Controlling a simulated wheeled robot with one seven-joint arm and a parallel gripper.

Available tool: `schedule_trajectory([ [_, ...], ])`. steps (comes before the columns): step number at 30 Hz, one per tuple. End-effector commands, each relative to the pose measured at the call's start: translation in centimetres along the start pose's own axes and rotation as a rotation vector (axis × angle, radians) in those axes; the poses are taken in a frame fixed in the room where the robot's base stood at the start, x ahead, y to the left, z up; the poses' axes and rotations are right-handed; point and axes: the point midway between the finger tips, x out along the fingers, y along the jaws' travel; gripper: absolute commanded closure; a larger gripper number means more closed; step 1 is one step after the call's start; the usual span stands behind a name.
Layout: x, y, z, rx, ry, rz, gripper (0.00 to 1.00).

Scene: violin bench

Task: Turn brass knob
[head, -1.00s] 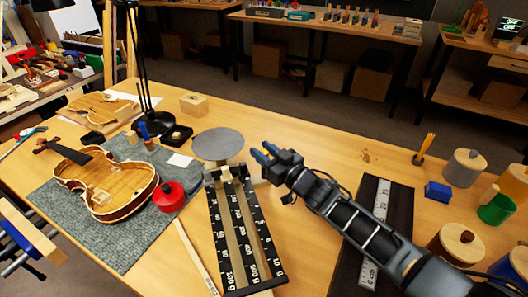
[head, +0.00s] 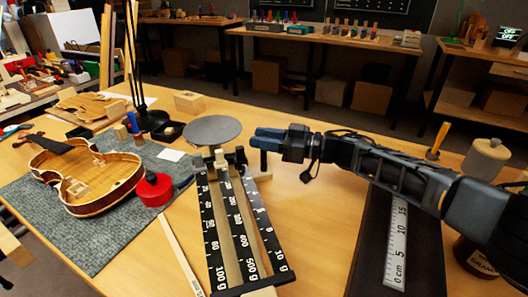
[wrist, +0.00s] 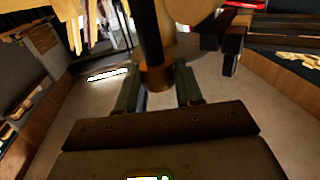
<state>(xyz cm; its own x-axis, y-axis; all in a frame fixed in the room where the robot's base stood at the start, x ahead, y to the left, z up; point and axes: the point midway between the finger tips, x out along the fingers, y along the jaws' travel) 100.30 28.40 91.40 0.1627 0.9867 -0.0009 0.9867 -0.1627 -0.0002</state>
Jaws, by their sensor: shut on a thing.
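The brass knob (wrist: 157,77) shows in the wrist view as a short copper-coloured cylinder at the end of a dark rod (wrist: 149,35). My gripper (head: 257,138) is shut on it, with one finger on each side. In the head view my gripper reaches in from the right, at the back end of the beam balance (head: 238,232), just right of its round grey pan (head: 212,130). My blue fingertips hide the knob there. The balance has black number-marked beams.
A violin body (head: 88,180) lies on a grey mat (head: 110,243) at left, with a red round container (head: 153,190) beside it. A metal ruler (head: 397,245) lies on a dark strip at right. A wooden strip (head: 180,255) lies left of the balance.

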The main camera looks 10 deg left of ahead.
Motion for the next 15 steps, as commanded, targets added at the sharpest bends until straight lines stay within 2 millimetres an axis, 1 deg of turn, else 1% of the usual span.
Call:
schedule_trajectory([
  [1, 0.05, 0.08, 0.50, -0.002, 0.000, -0.013, 0.95],
  [9, 0.04, 0.05, 0.14, -0.001, 0.000, -0.066, 0.95],
  [15, 0.04, 0.06, -0.06, -0.001, 0.000, -0.075, 0.95],
])
